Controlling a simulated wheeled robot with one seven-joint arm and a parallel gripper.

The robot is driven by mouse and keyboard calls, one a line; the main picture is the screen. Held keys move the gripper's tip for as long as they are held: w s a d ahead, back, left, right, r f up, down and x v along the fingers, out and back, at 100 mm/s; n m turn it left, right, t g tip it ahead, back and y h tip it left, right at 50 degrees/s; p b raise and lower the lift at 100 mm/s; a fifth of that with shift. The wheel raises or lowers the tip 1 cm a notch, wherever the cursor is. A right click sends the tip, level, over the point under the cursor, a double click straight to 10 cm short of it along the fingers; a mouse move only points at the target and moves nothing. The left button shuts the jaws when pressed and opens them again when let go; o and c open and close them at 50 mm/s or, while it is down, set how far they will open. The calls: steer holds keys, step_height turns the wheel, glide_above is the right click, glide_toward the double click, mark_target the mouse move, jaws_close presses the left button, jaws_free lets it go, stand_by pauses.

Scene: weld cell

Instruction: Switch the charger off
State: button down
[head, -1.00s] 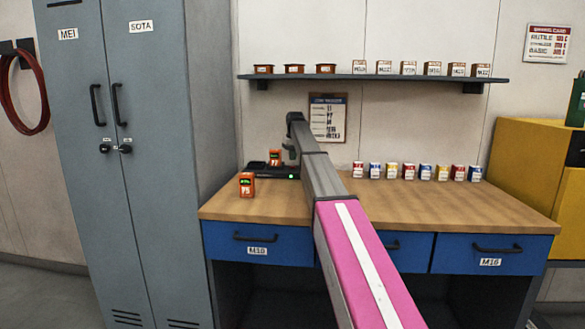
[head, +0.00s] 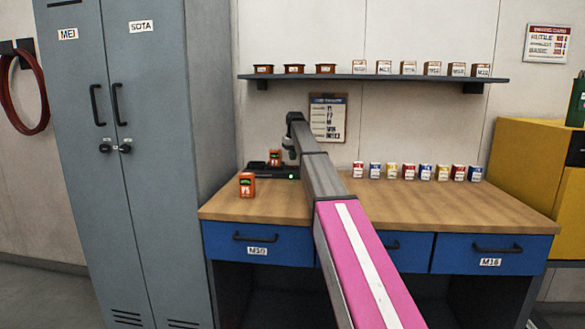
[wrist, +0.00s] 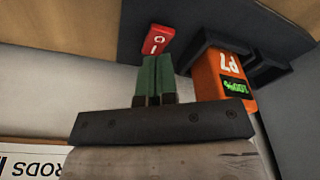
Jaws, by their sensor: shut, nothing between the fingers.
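The charger is a low black unit on the bench, at the back left in the head view (head: 255,168); its dark body also shows in the wrist view (wrist: 190,22). A small green light shows at its right end. Its red rocker switch (wrist: 157,41), marked O and I, shows in the wrist view. An orange battery marked P7 (wrist: 218,76), its display reading 100%, sits in the charger. My gripper (wrist: 157,60) is shut and empty, its green fingertips right at the switch's edge; I cannot tell whether they touch it.
Another orange battery (head: 247,184) stands on the bench (head: 420,205) in front of the charger. Several small coloured boxes line the bench's back right. A shelf (head: 400,78) hangs above, and a tall grey locker (head: 150,180) stands close on the left.

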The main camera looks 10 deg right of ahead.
steer(key=shift+f, duration=1.55)
stand_by(0.9)
steer(key=shift+r, duration=3.55)
steer(key=shift+s, duration=0.1)
